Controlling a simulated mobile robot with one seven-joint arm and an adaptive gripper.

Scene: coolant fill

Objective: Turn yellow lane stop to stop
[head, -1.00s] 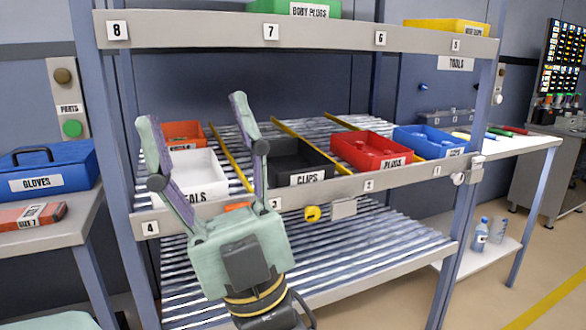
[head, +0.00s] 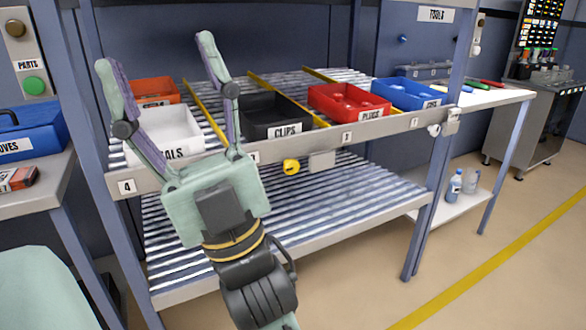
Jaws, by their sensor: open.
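A small round yellow knob with a dark centre (head: 291,166), the only yellow stop-like part on the rack's front rail, sits below the black CLIPS bin. Its turn position is too small to read. My gripper (head: 154,52) is open and empty, with its fingers spread wide and pointing up. It stands in front of the rack, left of the knob and apart from it. My gripper's body covers part of the front rail.
The roller shelf holds a white bin (head: 165,130), a black CLIPS bin (head: 268,120), a red PLUGS bin (head: 350,103) and a blue bin (head: 410,95). A grey plate (head: 321,160) is right of the knob. Floor is clear at right.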

